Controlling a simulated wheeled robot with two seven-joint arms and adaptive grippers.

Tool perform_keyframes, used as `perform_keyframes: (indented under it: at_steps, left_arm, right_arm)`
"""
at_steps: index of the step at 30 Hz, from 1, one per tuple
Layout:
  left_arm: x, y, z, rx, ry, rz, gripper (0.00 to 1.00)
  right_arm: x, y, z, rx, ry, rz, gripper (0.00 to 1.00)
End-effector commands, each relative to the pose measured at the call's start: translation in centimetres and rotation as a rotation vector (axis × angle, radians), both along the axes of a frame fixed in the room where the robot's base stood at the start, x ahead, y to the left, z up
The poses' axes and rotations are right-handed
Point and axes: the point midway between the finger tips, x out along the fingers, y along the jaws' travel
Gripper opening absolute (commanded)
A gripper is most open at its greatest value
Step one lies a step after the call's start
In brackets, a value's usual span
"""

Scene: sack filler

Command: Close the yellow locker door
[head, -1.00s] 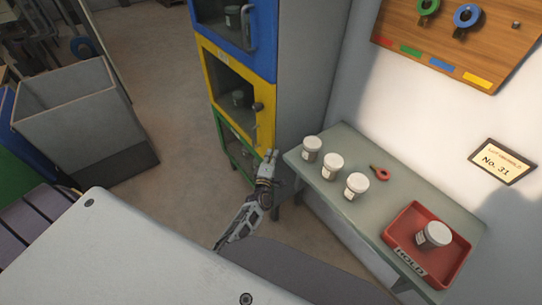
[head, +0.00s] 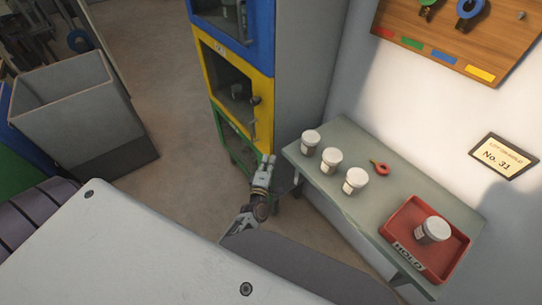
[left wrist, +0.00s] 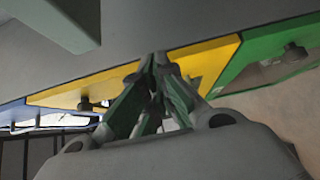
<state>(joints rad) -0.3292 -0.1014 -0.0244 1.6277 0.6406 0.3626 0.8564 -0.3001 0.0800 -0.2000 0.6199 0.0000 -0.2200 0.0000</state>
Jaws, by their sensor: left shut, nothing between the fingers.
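The yellow locker door (head: 264,125) has a dark window and a round knob. It sits between the blue door (head: 263,35) above and the green door (head: 220,128) below. It looks about flush with them, though a small gap cannot be ruled out. A jar shows behind its window. My left gripper (head: 268,159) is shut and empty at the yellow door's lower right corner. In the left wrist view the fingertips (left wrist: 160,62) overlap the yellow door (left wrist: 207,55); contact cannot be told. My right gripper is not in view.
A grey table (head: 347,205) right of the locker holds several white-lidded jars, a red ring tag (head: 380,168) and a red tray (head: 400,222) with a jar. A grey bin (head: 75,115) stands left. Floor before the locker is clear.

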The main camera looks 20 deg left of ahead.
Motion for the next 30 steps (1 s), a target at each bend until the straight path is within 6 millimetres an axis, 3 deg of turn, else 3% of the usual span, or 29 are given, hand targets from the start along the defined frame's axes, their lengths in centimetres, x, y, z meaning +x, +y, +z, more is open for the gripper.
perform_keyframes:
  at_steps: [15,30]
  left_arm:
    - [-4.8,-0.8,-0.1,0.001,0.002,0.002,0.00]
    - [-5.9,-1.0,-0.1,0.000,0.000,0.004,0.00]
  right_arm:
    - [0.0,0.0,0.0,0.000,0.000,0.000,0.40]
    - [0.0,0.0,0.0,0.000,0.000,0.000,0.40]
